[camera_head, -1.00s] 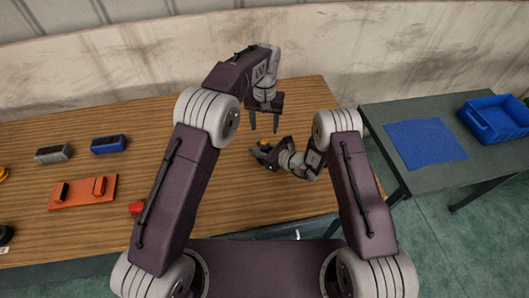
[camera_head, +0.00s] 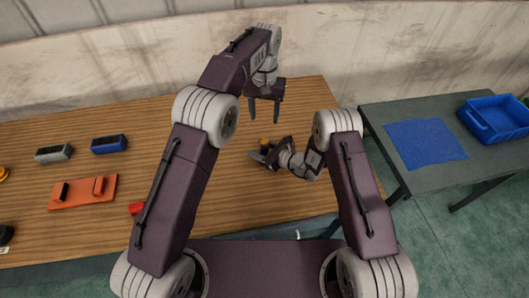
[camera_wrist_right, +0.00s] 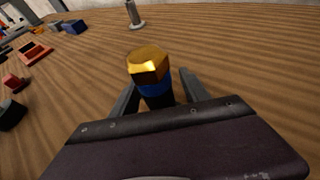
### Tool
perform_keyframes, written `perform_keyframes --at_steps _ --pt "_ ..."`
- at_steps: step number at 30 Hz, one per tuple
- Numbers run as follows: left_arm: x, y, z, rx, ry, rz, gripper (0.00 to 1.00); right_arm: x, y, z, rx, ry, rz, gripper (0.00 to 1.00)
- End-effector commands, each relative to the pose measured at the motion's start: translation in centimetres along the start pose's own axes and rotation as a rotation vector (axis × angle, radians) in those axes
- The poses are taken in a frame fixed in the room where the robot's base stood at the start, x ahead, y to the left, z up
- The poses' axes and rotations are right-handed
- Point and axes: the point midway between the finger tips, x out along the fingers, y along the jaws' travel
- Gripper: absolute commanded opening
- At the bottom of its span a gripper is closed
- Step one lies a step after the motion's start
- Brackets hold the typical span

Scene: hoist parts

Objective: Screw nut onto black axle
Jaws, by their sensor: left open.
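A gold, faceted piece like a nut (camera_wrist_right: 148,63) sits on top of an upright part with a blue band (camera_wrist_right: 155,89) and a black lower section (camera_wrist_right: 160,101) in the right wrist view. The gold top shows small in the head view (camera_head: 264,141). My right gripper (camera_head: 265,154) is low at this part; its two fingers (camera_wrist_right: 160,92) stand on either side of it, with a gap visible at the right. My left gripper (camera_head: 263,112) is open and empty, pointing down above the table behind the part. The base of the part is hidden by my right gripper.
A grey block (camera_head: 54,153), a blue block (camera_head: 108,144), an orange plate (camera_head: 82,193) and a red piece (camera_head: 136,208) lie on the left of the wooden table. A grey post (camera_wrist_right: 133,15) stands farther off. A side table holds a blue mat (camera_head: 425,140) and blue bin (camera_head: 497,118).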

Motion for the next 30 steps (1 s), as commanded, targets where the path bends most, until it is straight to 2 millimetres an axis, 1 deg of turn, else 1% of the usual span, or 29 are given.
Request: perform_keyframes --at_steps 2,5,12,15,18,22,30 --pt "0.1 0.0 0.0 0.000 0.000 0.000 0.55 -0.2 0.0 0.0 0.000 0.001 0.000 0.54" --pt "0.2 0.0 0.0 0.000 0.000 0.000 0.55 -1.3 -0.1 -0.1 0.002 0.000 -0.001 0.54" --pt "1.0 0.0 0.0 0.000 0.000 0.000 0.55 -6.1 -0.2 -0.1 0.003 0.000 -0.004 0.54" --pt "1.2 0.0 0.0 0.000 0.000 0.000 0.55 -7.7 -0.1 -0.1 0.002 0.000 -0.003 0.54" --pt "1.3 0.0 0.0 0.000 0.000 0.000 0.55 -8.6 -0.1 -0.1 0.000 0.000 -0.002 0.54" --pt "1.3 0.0 0.0 0.000 0.000 0.000 0.55 -9.1 0.0 0.0 0.000 0.000 -0.001 0.54" --pt "1.3 0.0 0.0 0.000 0.000 0.000 0.55 -9.1 0.0 0.0 0.000 0.000 0.000 0.54"
